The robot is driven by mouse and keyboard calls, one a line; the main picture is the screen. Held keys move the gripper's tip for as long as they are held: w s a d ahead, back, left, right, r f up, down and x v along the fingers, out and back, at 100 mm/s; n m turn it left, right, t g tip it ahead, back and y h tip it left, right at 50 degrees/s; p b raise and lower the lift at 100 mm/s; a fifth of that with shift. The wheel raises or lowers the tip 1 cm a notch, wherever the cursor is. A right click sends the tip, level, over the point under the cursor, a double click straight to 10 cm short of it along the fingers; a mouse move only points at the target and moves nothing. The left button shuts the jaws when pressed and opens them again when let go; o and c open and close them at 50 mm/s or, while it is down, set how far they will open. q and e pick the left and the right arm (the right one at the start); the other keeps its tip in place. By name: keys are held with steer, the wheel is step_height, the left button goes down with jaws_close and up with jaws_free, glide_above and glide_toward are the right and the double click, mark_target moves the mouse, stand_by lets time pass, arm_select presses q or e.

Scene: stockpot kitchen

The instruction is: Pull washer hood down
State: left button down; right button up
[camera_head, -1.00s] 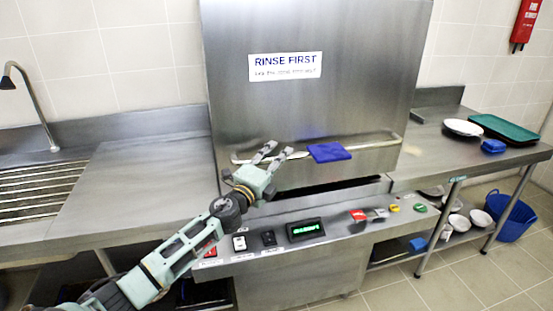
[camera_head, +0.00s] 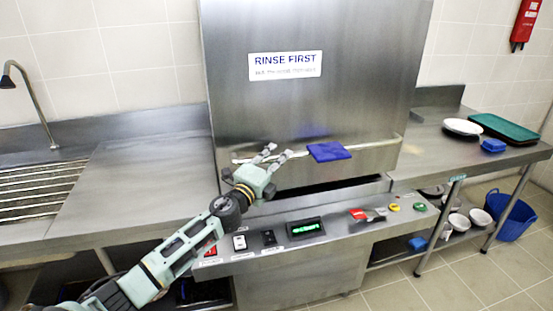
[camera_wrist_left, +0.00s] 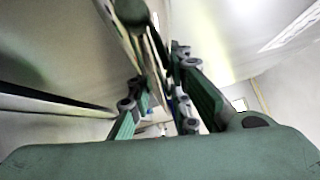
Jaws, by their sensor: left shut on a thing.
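The washer hood (camera_head: 310,105) is a large steel box with a "RINSE FIRST" label, low over the washer base, with a dark gap under its lower edge. A long bar handle (camera_head: 375,143) runs across its lower front. My left gripper (camera_head: 270,153) is at the left part of the handle, its fingers shut on the bar. In the left wrist view the fingers (camera_wrist_left: 160,85) close around the handle bar (camera_wrist_left: 128,38). My right gripper is not in view.
A blue cloth (camera_head: 328,151) hangs over the handle, right of my gripper. The control panel (camera_head: 306,228) with switches juts out below. Steel counters flank the washer; the right one holds a white plate (camera_head: 463,127) and green tray (camera_head: 504,131). A blue bucket (camera_head: 512,218) stands on the floor.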

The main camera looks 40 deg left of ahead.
arm_select(q)
step_height(320, 180, down, 5)
steer(key=b, duration=0.4)
steer(key=shift+d+f, duration=0.1)
steer(key=shift+f, duration=0.1)
steer(key=c, duration=1.7)
jaws_free()
steer(key=shift+s, duration=0.1)
steer(key=shift+c, duration=0.2)
steer(key=shift+o, duration=0.6)
steer(key=shift+r, duration=0.2)
steer(key=s+f, duration=0.1)
steer(key=s, duration=1)
steer(key=shift+s+d+f, duration=0.3)
steer(key=shift+s, duration=0.1)
